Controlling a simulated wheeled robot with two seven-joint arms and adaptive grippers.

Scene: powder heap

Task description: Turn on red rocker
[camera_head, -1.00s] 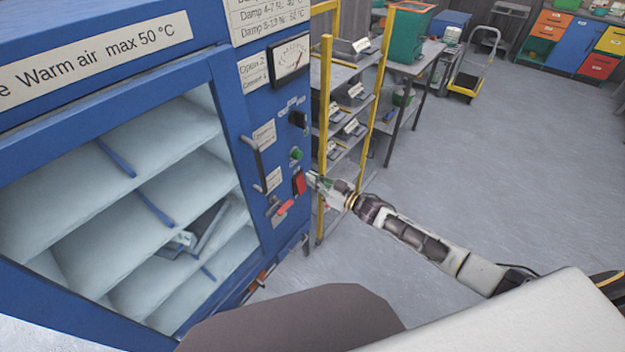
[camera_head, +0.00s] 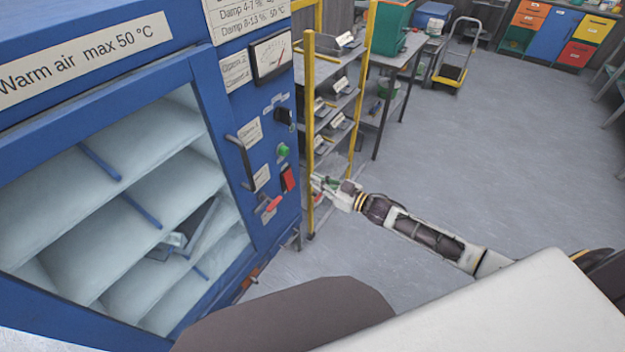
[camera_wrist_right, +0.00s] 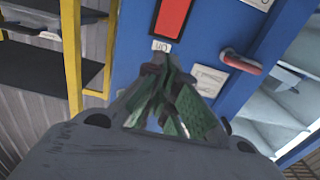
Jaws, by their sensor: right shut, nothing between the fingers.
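The red rocker (camera_head: 288,179) sits in a dark frame on the control panel of the blue warm-air cabinet (camera_head: 208,88). In the right wrist view the red rocker (camera_wrist_right: 174,17) is at the top, with a small label marked I/O (camera_wrist_right: 161,46) below it. My right gripper (camera_head: 315,182) is just right of the rocker in the head view. In the right wrist view my right gripper (camera_wrist_right: 155,72) is shut and empty, its tips below the rocker near the label. I cannot tell whether the tips touch the panel. My left gripper is not in view.
A green button (camera_head: 283,150), a dark knob (camera_head: 284,116) and a red-handled lever (camera_head: 273,204) share the panel. A yellow-framed shelf rack (camera_head: 309,130) stands close beyond the cabinet. Open grey floor (camera_head: 480,150) lies to the right.

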